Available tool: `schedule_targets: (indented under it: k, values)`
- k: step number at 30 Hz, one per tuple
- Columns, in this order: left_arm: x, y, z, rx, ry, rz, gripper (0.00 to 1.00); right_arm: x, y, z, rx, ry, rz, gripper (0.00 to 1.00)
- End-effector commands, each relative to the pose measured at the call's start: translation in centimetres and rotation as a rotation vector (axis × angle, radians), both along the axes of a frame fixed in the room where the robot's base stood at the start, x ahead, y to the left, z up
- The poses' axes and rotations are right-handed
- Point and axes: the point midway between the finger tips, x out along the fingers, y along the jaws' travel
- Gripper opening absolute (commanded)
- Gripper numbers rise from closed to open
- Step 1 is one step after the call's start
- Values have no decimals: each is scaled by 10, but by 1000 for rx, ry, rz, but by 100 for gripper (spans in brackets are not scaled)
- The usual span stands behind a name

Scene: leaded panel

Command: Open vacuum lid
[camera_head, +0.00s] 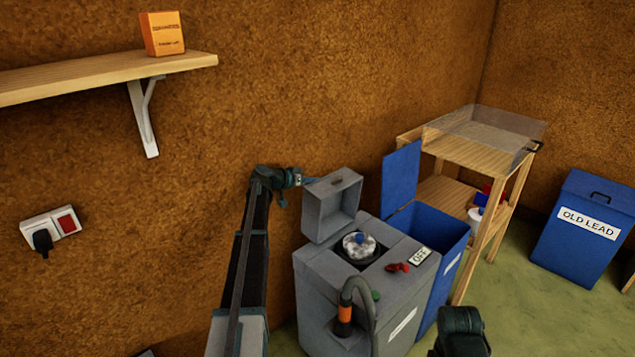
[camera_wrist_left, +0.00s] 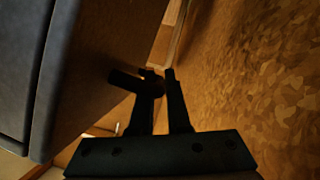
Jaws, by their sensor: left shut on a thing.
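The grey vacuum (camera_head: 313,285) stands on the floor with its top open. Its box-shaped grey lid (camera_head: 336,212) is raised and tilted up at the back left, its hollow inside facing the room. A round opening with a clear and blue part (camera_head: 360,243) shows below it. My left gripper (camera_head: 308,181) is at the lid's upper left edge. In the left wrist view my left gripper (camera_wrist_left: 158,76) is shut on a small dark handle (camera_wrist_left: 124,80) beside a large grey surface, likely the lid. The fingertips are dark and hard to make out.
A hose (camera_head: 360,290) and a red part (camera_head: 398,267) are on the vacuum. A blue bin (camera_head: 438,228) with its lid up and a wooden stand (camera_head: 487,245) are to the right. The wall is close behind my left arm.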

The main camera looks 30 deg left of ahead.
Motion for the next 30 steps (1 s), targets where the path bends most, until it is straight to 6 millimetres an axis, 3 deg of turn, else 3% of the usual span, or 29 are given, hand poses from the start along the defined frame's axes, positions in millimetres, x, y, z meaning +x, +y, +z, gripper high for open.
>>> schedule_targets:
  k: [3, 4, 6, 17, 30]
  values:
    - [0, 1, 0, 2, 0, 1, 0, 0, 0, 0, 0, 0, 0, 44]
    - [0, 1, 0, 2, 0, 1, 20, 0, 0, 0, 0, 0, 0, 44]
    - [0, 1, 0, 2, 0, 1, 27, 0, 0, 0, 0, 0, 0, 44]
    - [-6, 3, 4, 1, -1, 2, 27, 0, 0, 4, 0, 0, 0, 44]
    - [-78, 41, 37, 0, 0, 3, 27, 0, 0, 37, 0, 0, 0, 44]
